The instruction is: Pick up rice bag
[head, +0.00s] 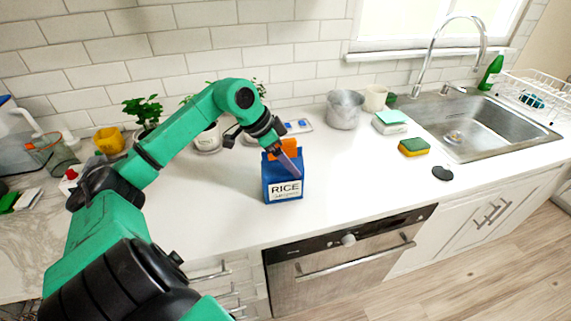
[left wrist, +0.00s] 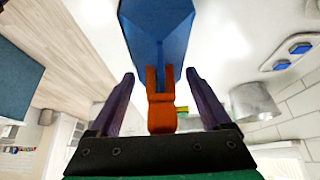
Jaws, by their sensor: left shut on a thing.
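The rice bag (head: 283,190) is a blue packet with a white RICE label and an orange clip (left wrist: 160,112) at its top. It is upright at the middle of the white counter, near the front edge. I cannot tell whether its base touches the counter. My left gripper (head: 287,160) comes from above and behind, with its dark purple fingers at the bag's top. In the left wrist view the fingers lie on both sides of the orange clip, and the blue bag (left wrist: 155,28) extends beyond them. My right gripper is out of view.
Potted plants (head: 143,110) and an orange cup (head: 109,141) stand back left. A grey pot (head: 344,110), a sponge (head: 414,147) and the sink (head: 470,125) are to the right. A dishwasher (head: 345,265) is below the counter edge. Counter beside the bag is clear.

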